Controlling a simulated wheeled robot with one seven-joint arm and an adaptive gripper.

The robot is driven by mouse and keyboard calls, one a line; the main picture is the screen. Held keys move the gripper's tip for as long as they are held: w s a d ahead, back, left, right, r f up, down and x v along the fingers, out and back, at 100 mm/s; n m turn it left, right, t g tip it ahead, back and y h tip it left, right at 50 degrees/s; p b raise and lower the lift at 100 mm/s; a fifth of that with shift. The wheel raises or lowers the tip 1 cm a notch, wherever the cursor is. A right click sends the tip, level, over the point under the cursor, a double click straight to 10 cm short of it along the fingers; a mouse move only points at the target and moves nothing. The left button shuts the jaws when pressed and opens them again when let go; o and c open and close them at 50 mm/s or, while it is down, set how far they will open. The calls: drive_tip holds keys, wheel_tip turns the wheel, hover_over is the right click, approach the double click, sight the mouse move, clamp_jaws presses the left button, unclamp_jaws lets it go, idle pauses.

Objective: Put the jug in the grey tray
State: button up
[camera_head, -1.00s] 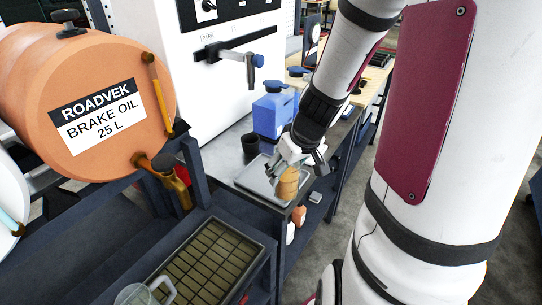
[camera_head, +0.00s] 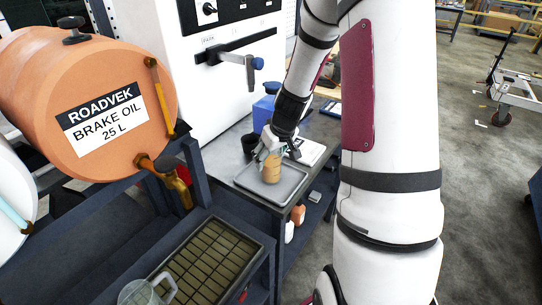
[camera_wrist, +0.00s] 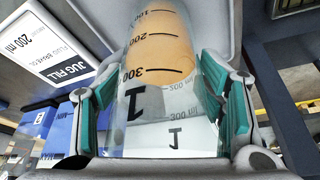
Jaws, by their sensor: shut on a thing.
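My gripper (camera_head: 271,152) is shut on the jug (camera_head: 271,168), a clear vessel with amber liquid in it. In the wrist view the jug (camera_wrist: 160,75) stands between the teal finger pads, with black graduation marks and a letter J on its wall. The grey tray (camera_head: 296,190) lies on the dark bench, and the jug appears inside its outline, near the middle. I cannot tell whether the jug's base touches the tray floor. My fingers hide part of the jug's top.
A black cup (camera_head: 250,146) and a blue can (camera_head: 262,114) stand behind the tray. A white card (camera_head: 312,151) is beside it. The orange brake oil drum (camera_head: 85,100) with its tap is at left, above a slatted drip grate (camera_head: 215,262). Another clear jug (camera_head: 140,293) stands at bottom.

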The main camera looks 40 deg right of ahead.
drive_tip(key=shift+f, duration=0.15)
drive_tip(key=o, duration=1.4)
drive_tip(key=shift+f, duration=0.1)
